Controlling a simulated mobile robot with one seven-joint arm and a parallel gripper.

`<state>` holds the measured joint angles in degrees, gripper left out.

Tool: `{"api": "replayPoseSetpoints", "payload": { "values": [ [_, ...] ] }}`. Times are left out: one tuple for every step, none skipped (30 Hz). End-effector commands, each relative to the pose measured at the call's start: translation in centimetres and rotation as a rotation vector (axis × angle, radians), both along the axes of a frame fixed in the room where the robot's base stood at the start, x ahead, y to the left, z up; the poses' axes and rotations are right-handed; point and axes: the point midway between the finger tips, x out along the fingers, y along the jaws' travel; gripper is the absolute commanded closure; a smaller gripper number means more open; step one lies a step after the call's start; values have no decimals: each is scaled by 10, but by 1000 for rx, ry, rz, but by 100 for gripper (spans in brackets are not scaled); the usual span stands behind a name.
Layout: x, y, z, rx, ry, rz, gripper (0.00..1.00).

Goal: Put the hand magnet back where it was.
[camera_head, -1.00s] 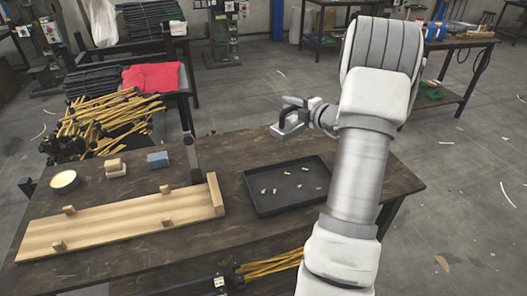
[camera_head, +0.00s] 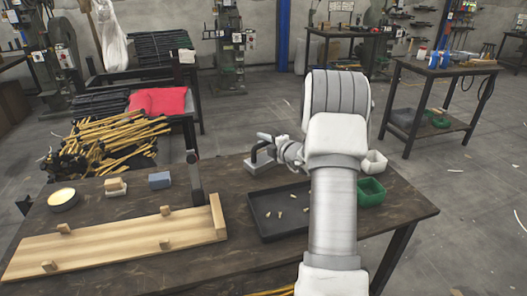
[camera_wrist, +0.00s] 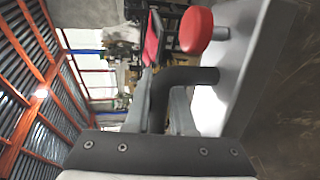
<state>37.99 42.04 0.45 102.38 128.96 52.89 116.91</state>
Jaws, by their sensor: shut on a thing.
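The hand magnet (camera_head: 258,164) is a grey block with a black bent handle (camera_wrist: 185,77) and a red knob (camera_wrist: 196,29). My gripper (camera_head: 277,148) is shut on the handle; its grey fingers (camera_wrist: 164,95) lie on either side of the bar in the wrist view. In the head view the magnet is low over the back of the dark wooden table (camera_head: 215,176), just behind the black tray (camera_head: 267,226). The magnet's grey plate (camera_wrist: 245,80) faces the dark tabletop at the right of the wrist view. I cannot tell whether it touches the table.
The tray holds several small brass pieces. A green bin (camera_head: 371,192) and a white bin (camera_head: 375,162) stand right of my arm.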

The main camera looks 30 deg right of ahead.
Motion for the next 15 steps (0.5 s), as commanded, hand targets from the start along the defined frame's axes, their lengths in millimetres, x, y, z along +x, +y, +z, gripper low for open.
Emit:
{"api": "replayPoseSetpoints", "payload": {
  "values": [
    [1,1,-10,-1,-1,2,100],
    [1,1,-15,-1,0,2,100],
    [1,1,-22,0,0,3,100],
    [1,1,-26,0,0,3,100],
    [1,1,-28,0,-1,3,100],
    [1,1,-30,0,-3,2,100],
    [1,0,-30,-1,-3,1,100],
    [1,0,-29,-1,-4,1,100],
    [1,0,-28,-2,-4,1,100],
    [1,0,-28,-2,-4,1,100],
    [0,0,-28,-2,-4,1,100],
    [0,0,-28,-1,-4,1,100],
    [0,0,-28,-1,-4,1,100],
    [0,0,-29,-1,-3,1,100],
    [0,0,-30,-1,-3,1,100]
  ]
}}
